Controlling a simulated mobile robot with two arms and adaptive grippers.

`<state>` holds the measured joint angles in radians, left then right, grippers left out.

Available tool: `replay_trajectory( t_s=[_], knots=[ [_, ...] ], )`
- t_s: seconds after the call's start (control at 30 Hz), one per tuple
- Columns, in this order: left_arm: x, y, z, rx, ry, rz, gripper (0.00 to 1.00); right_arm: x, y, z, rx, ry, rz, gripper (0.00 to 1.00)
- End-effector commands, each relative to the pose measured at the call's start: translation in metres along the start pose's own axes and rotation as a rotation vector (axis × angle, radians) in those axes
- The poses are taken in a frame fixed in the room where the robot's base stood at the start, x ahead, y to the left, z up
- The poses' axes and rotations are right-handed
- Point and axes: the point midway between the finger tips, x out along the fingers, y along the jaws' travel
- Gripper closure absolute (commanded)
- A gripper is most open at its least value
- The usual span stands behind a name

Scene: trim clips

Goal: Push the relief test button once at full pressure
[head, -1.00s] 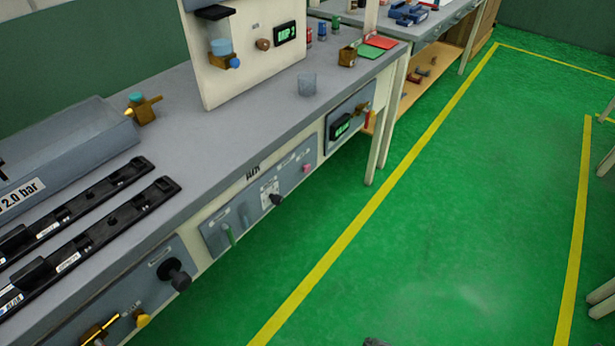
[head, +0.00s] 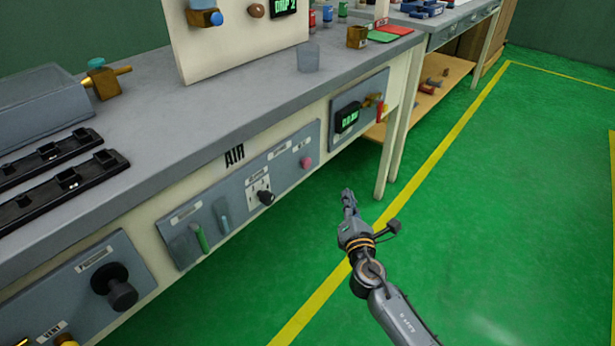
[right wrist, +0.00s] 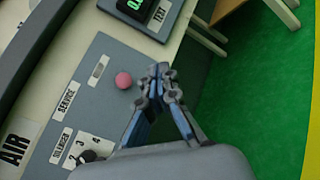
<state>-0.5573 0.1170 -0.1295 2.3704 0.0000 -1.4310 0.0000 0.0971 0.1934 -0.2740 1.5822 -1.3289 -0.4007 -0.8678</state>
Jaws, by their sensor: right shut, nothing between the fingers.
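A round pink button (head: 305,162) sits at the right end of the grey AIR panel (head: 232,208) on the bench front. It also shows in the right wrist view (right wrist: 123,80), below a small label too small to read. My right gripper (head: 347,193) is shut and empty, in front of the bench and to the right of the button. In the right wrist view its closed fingertips (right wrist: 161,68) are just right of the button in the picture; I cannot tell the exact gap. A gauge display (head: 347,118) with green digits is on the panel further right. My left gripper is out of view.
The AIR panel also carries a black selector knob (head: 265,197) and a green lever (head: 201,238). A black pressure knob (head: 116,288) sticks out at lower left. A bench leg (head: 387,165) stands beyond my gripper. The green floor is open to the right.

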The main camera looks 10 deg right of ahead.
Motion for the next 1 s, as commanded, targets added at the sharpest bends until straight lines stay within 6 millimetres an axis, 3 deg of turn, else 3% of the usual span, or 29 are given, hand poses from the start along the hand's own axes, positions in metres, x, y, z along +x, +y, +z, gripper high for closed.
replay_trajectory(
  t_s=[0.23, 0.67, 1.0],
  knots=[
    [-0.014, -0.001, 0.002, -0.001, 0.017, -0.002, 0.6, 0.004, 0.023, 0.019, -0.107, -0.081, 0.07, 1.0],
    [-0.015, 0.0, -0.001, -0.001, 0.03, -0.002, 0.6, 0.007, 0.026, 0.019, -0.108, -0.083, 0.072, 1.0],
    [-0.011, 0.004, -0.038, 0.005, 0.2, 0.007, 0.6, 0.033, 0.044, -0.001, -0.105, -0.082, 0.072, 1.0]
  ],
)
